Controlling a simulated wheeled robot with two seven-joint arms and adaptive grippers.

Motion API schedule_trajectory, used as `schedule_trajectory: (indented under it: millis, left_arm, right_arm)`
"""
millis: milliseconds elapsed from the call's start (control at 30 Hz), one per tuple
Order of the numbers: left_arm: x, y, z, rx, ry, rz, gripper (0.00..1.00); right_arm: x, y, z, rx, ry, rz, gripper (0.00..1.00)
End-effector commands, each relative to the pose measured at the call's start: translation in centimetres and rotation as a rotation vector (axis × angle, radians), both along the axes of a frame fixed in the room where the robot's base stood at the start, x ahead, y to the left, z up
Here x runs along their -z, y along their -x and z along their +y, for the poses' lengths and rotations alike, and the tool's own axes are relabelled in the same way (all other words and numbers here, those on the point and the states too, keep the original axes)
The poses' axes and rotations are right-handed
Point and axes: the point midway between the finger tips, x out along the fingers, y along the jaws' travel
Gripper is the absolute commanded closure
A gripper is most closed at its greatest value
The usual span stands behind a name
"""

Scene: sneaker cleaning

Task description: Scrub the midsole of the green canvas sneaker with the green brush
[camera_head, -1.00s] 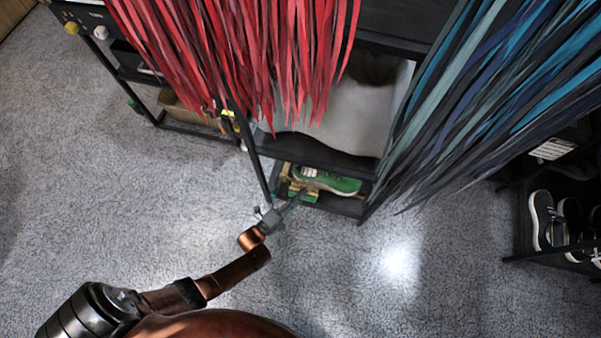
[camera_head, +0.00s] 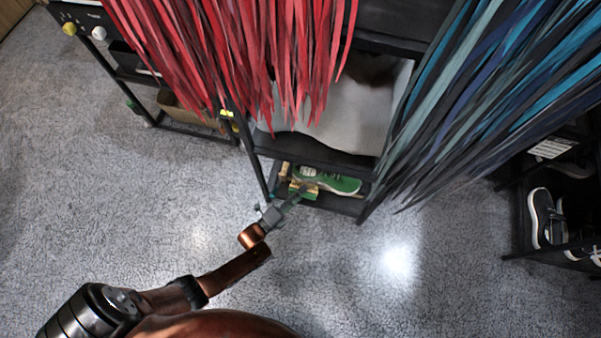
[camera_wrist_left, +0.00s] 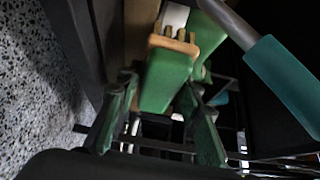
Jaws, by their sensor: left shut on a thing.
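The green canvas sneaker (camera_head: 342,184), with a pale sole, lies on the low shelf of a black rack. My left gripper (camera_head: 296,193) reaches in at the shelf's left front. It is shut on the green brush (camera_head: 309,189) beside the sneaker's left end. In the left wrist view the brush (camera_wrist_left: 165,80) sits between the two fingers of my left gripper (camera_wrist_left: 160,92), with a tan edge at its far end. Green and white parts beyond it look like the sneaker. Whether the bristles touch the midsole cannot be told. My right gripper is out of view.
Red strips (camera_head: 230,50) and blue strips (camera_head: 480,90) hang over the rack and hide parts of it. A black rack post (camera_head: 257,165) stands close to my left gripper. Dark sneakers (camera_head: 545,218) stand on a rack at right. The grey floor in front is clear.

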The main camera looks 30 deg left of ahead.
Motion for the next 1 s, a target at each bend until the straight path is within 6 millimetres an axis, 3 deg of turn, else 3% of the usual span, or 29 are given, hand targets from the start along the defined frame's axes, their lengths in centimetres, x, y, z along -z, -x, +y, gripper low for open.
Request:
schedule_trajectory:
  millis: [467,1000]
  left_arm:
    - [-0.1,-0.6,-0.1,0.000,0.000,-0.001,0.85]
    - [-0.2,-1.6,-3.2,0.000,0.001,-0.003,0.85]
  right_arm:
    - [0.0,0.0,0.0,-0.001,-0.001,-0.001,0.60]
    - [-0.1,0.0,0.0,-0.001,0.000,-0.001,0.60]
